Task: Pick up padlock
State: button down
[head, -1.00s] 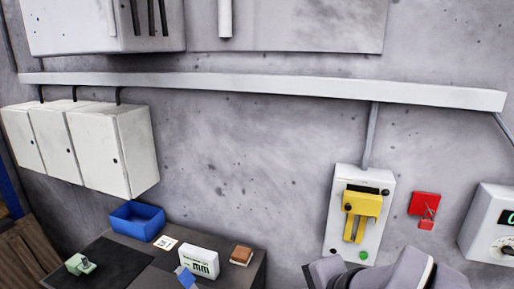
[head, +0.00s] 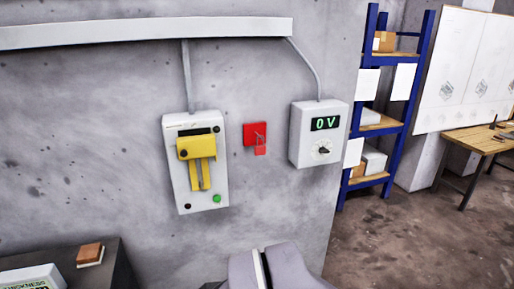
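A small red padlock (head: 260,149) hangs on a red square plate (head: 250,133) on the grey wall, near the middle of the head view. Its shackle looks thin and grey, and its body hangs at the plate's lower right. Grey rounded parts of my own arm show at the bottom edge, below the padlock and apart from it. My gripper's fingers cannot be seen.
Left of the plate is a white switch box (head: 181,200) with a yellow handle. Right of it is a white meter box (head: 303,135) reading 0 V. A dark bench (head: 112,260) stands at lower left, a blue shelf (head: 424,50) at right. Open floor lies at lower right.

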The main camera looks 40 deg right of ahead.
aim_at(260, 149)
jog(key=i+z, duration=0.15)
jog(key=z, duration=0.3)
jog(key=i+j+z, duration=0.1)
jog(key=z, duration=0.3)
jog(key=i+j+z, duration=0.1)
jog(key=z, duration=0.35)
jog(key=i+j, duration=0.05)
